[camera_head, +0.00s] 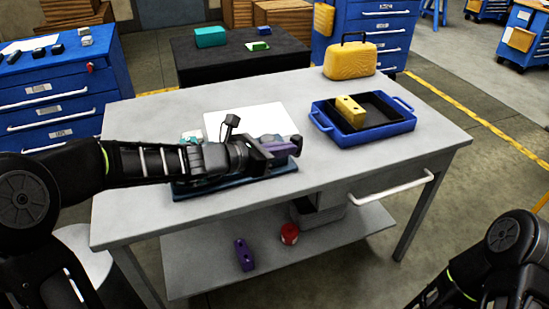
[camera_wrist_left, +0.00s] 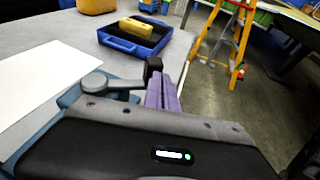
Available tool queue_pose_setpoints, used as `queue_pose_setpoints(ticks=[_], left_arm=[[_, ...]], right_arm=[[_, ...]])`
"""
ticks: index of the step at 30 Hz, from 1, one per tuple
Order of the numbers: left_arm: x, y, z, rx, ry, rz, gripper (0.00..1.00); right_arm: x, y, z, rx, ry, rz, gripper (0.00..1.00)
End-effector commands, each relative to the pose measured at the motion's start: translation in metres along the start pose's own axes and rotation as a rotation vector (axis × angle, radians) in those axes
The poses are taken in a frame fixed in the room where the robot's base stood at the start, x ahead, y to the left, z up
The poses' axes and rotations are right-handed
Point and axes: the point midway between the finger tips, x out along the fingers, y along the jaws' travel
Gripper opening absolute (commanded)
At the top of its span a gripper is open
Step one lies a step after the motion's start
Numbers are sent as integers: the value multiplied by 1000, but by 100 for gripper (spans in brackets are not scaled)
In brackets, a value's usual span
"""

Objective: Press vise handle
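The blue vise (camera_head: 215,188) sits on the grey workbench near its left front, partly hidden under my left arm. A purple piece (camera_head: 285,150) shows at its right end, against or just behind my left gripper (camera_head: 268,156). The left wrist view also shows the purple piece (camera_wrist_left: 162,92) beyond my black gripper housing. A grey lever with a round pivot (camera_wrist_left: 96,82) and a black end (camera_wrist_left: 153,66), seemingly the vise handle, lies beside it. My left fingertips are hidden, so I cannot tell their opening or contact. My right gripper is out of view.
A white sheet (camera_head: 250,120) lies behind the vise. A blue tray (camera_head: 362,138) holding a yellow block (camera_head: 350,112) and a yellow case (camera_head: 350,60) stand to the right. A purple block (camera_head: 244,255) and red can (camera_head: 289,234) are on the lower shelf. The bench's front right is clear.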

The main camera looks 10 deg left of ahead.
Motion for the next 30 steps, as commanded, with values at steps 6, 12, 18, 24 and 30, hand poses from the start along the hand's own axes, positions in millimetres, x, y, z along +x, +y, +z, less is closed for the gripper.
queue_pose_setpoints(ticks=[6,12,18,24,30], left_arm=[[22,-3,4,1,-3,-4,0],[38,-1,9,0,-3,1,0],[49,2,13,-42,-1,123,0],[60,8,17,-38,-2,125,0],[70,15,22,-40,0,125,0]], right_arm=[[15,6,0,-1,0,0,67],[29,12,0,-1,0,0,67],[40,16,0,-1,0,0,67],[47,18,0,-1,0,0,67],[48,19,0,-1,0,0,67]])
